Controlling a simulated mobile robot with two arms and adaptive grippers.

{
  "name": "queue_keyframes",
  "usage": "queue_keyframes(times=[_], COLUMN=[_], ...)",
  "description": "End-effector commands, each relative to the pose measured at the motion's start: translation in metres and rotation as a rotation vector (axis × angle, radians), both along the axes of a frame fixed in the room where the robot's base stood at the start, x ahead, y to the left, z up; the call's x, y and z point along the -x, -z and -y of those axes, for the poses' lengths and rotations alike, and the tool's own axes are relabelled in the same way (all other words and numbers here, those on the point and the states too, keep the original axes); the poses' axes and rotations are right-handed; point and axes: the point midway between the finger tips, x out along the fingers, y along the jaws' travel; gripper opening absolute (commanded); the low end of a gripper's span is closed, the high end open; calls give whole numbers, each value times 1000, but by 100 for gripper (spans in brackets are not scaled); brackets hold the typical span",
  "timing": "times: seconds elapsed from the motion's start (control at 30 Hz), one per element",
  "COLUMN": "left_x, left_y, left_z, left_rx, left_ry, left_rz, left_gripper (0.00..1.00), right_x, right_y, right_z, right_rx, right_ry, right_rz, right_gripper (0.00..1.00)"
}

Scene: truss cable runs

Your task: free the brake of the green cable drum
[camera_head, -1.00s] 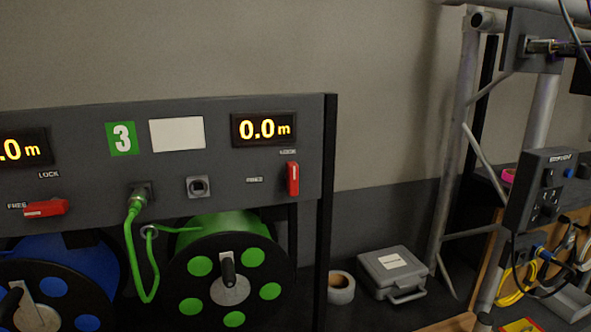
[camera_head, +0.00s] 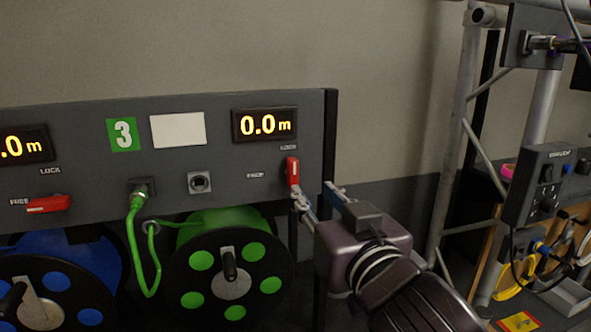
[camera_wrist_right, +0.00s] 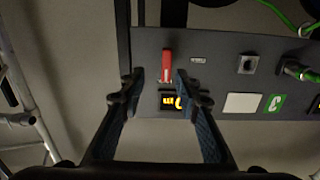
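The red brake lever (camera_head: 292,171) of the green cable drum (camera_head: 228,262) stands upright on the dark panel, under the LOCK label and right of the FREE label. My right gripper (camera_head: 313,192) is at the panel's right end, its fingers spread, one close to the lever's lower end. In the right wrist view, which is turned over, the lever (camera_wrist_right: 167,65) lies ahead between the two open fingertips (camera_wrist_right: 160,80), with no grip on it visible. The display above the lever (camera_head: 264,125) reads 0.0 m. My left gripper is not in view.
Left of it, the blue drum (camera_head: 65,275) has its own red lever (camera_head: 48,203) lying sideways near FREE. A green cable (camera_head: 132,240) hangs from a panel socket. The panel's dark post (camera_head: 330,140) and a metal truss (camera_head: 455,150) stand to the right.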

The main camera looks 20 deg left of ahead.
Motion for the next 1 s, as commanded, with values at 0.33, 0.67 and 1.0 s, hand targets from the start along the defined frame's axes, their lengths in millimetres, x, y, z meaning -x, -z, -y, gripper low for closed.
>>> queue_keyframes(times=[0.33, 0.67, 1.0], left_x=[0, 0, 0], left_y=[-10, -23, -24], left_z=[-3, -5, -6], left_rx=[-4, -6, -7], left_ry=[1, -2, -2], left_rz=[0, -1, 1], left_gripper=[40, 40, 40], right_x=[-15, -51, -58], right_y=[-18, -17, -16], right_z=[-23, -48, -52], right_rx=[3, 1, 0], right_ry=[-14, -14, -15], right_rz=[33, 33, 35], right_gripper=[30, 30, 30])
